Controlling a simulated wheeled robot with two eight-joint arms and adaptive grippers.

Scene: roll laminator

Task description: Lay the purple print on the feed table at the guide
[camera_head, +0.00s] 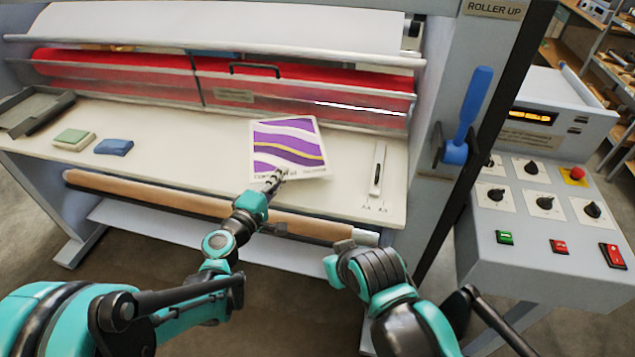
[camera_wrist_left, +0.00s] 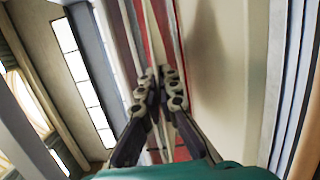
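The purple print (camera_head: 288,146), a white-bordered card with purple and white waves and a yellow line, is over the right half of the pale feed table (camera_head: 215,155), slightly turned. My left gripper (camera_head: 276,178) is at its near edge, fingers closed on it. In the left wrist view the fingers (camera_wrist_left: 160,82) are together, with a thin pale sheet edge-on between them. A shadow on the table there suggests that the print is off the surface. The slim metal guide (camera_head: 377,172) is to the right of the print, apart from it. My right arm shows at lower right, but I see no fingers.
Behind the print are the laminator's red roller and clear cover (camera_head: 300,95). A green block (camera_head: 73,139), a blue block (camera_head: 114,147) and a grey tray (camera_head: 32,110) are at left. A blue lever (camera_head: 470,110) and control panel (camera_head: 545,200) stand at right.

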